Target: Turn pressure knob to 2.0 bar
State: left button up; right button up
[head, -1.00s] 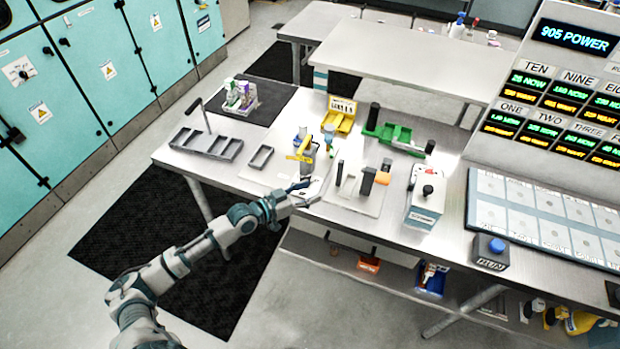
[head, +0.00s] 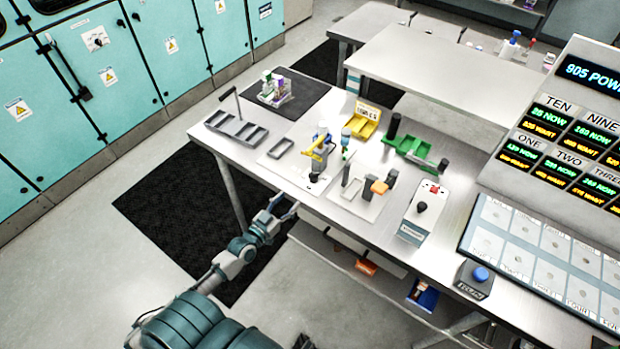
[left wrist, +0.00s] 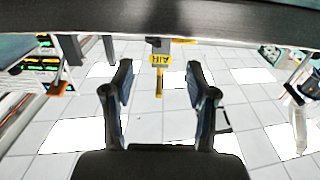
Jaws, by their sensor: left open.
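A small blue-grey device with a yellow part (head: 320,152) stands near the table's front edge in the head view. A black round knob-like piece (head: 314,177) shows at its foot. Whether this is the pressure knob, and any bar reading, is too small to tell. In the left wrist view a yellow tag reading AIR (left wrist: 160,60) appears upside down, with a yellow strip (left wrist: 159,84) below it, between the fingers in the picture. My left gripper (head: 287,208) is open and empty, at the table's front edge; its two fingers also show in the left wrist view (left wrist: 160,85). My right gripper is out of view.
The table (head: 262,182) also bears a grey tray (head: 236,129), a yellow bin (head: 366,120), a green tray (head: 415,149) and a white box with a black knob (head: 424,208). A blue button box (head: 477,278) stands at right. Bins sit on a lower shelf.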

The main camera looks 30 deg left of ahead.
aim_at(311, 180)
pick_arm(q)
jog(key=w+d, duration=0.1)
jog(key=w, duration=0.1)
jog(key=w+d, duration=0.1)
jog(key=w, duration=0.2)
jog(key=w+d, duration=0.1)
jog(key=w, duration=0.2)
jog(key=shift+w+r, duration=0.25)
jog(key=shift+r, duration=0.05)
jog(key=w, duration=0.3)
jog(key=shift+w+a+f, duration=0.15)
jog(key=shift+a, duration=0.2)
jog(key=shift+w+a+f, duration=0.15)
jog(key=shift+w+a, duration=0.15)
jog(key=shift+a, duration=0.05)
jog(key=shift+d, duration=0.35)
jog(key=shift+c, duration=1)
jog(key=shift+d, duration=0.2)
jog(key=c, duration=0.8)
grip_shut()
jog(key=shift+a, duration=0.15)
